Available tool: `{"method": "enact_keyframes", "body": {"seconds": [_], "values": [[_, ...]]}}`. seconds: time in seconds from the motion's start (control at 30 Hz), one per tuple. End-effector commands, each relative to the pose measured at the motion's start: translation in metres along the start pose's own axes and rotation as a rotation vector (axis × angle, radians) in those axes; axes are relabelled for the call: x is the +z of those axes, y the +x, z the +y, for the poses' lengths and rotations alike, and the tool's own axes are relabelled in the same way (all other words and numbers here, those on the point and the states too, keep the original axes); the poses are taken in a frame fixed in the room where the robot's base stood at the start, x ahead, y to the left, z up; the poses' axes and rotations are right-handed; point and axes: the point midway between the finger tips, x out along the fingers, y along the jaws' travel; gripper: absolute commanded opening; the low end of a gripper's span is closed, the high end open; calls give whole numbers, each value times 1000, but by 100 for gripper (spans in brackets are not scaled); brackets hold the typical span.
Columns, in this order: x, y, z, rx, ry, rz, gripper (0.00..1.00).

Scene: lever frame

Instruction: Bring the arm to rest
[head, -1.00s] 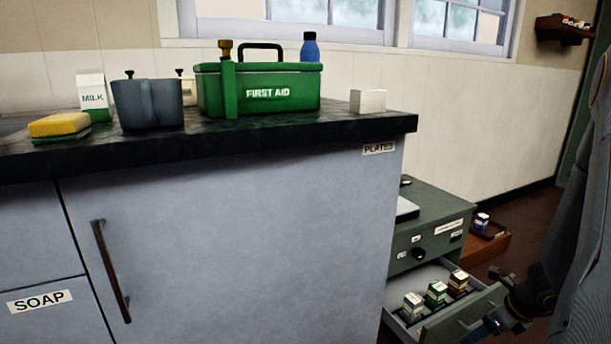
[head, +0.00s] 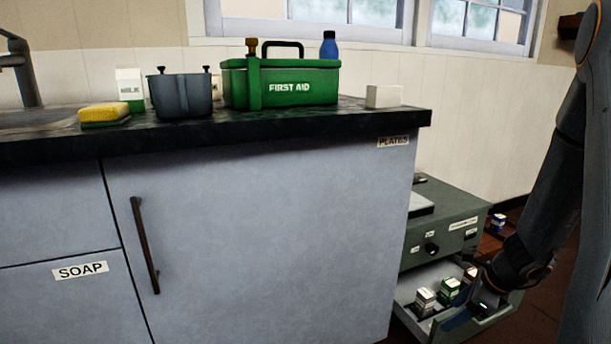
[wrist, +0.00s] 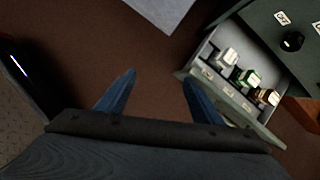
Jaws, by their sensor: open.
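My gripper shows in the wrist view (wrist: 158,90) with its two blue fingers spread apart and nothing between them, over dark brown floor. In the head view my arm (head: 560,180) hangs down on the right. Its lower end overlaps the open drawer (head: 408,290) of the green-grey cabinet (head: 450,215) and hides part of it. In the wrist view the open drawer (wrist: 200,68) lies to the right of the fingers, close to the right one. I cannot tell from the pictures whether they touch.
Several small boxes (head: 425,300) stand in the drawer. A worktop (head: 300,122) at left bears a green first aid box (head: 290,88), a dark grey tub (head: 180,97), a sponge (head: 105,115), a milk carton (head: 130,88) and a white block (head: 384,96).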

Motion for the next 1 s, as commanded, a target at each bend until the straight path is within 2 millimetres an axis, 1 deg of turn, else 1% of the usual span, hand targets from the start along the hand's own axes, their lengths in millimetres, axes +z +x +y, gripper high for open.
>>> {"method": "enact_keyframes", "body": {"seconds": [0.03,0.07,0.17,0.2,0.27,0.3,0.37,0.4,0.47,0.5,0.57,0.6,0.67,0.7,0.73,0.77,0.8,0.87,0.9,1.0], "values": [[21,-1,8,14,-72,-7,61],[33,-2,13,23,-121,-12,61],[80,-7,39,61,-317,-29,61],[100,-10,53,79,-412,-38,61],[130,-15,77,107,-557,-51,61],[148,-19,93,126,-654,-61,61],[172,-24,120,155,-799,-74,61],[186,-29,138,173,-895,-84,61],[205,-36,166,199,-1037,-98,61],[216,-41,185,217,-1133,-108,61],[229,-49,213,244,-1277,-121,61],[236,-54,232,262,-1372,-131,61],[245,-63,260,284,-1514,-145,61],[248,-69,279,302,-1608,-155,61],[250,-74,292,313,-1679,-161,61],[252,-78,305,324,-1750,-168,61],[252,-84,322,340,-1842,-178,61],[252,-94,346,359,-1983,-190,61],[250,-100,362,373,-2071,-199,61],[244,-112,390,397,-2256,-214,61]]}}
